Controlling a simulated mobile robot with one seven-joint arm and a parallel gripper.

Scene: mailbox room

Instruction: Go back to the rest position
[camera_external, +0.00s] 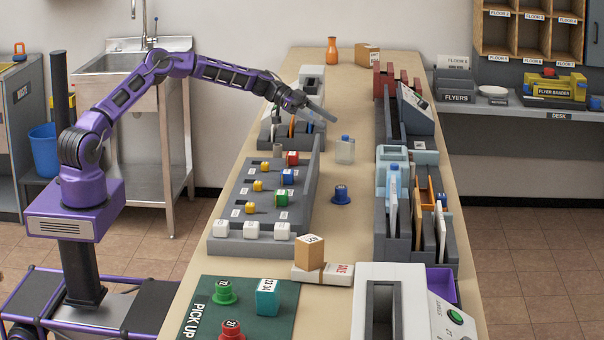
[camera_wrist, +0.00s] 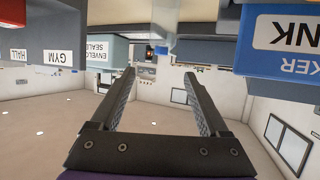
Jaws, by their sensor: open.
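My purple arm reaches from the left across the long table (camera_external: 345,75). My gripper (camera_external: 326,114) is above the table, beyond the grey switch panel, with its dark fingers pointing right and slightly down. In the wrist view my gripper (camera_wrist: 160,74) shows two dark fingers spread apart with nothing between them. A clear bottle (camera_external: 345,152) with a blue cap stands on the table just below the fingers, apart from them. The task names no other object.
Below the gripper is a grey slotted rack (camera_external: 268,140). The sloped switch panel (camera_external: 235,205) is nearer. Grey and light-blue sorters (camera_external: 445,262) line the right edge. A blue button (camera_external: 341,194) sits mid-table. The table's middle strip is mostly clear. A metal sink (camera_external: 100,62) stands behind my arm.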

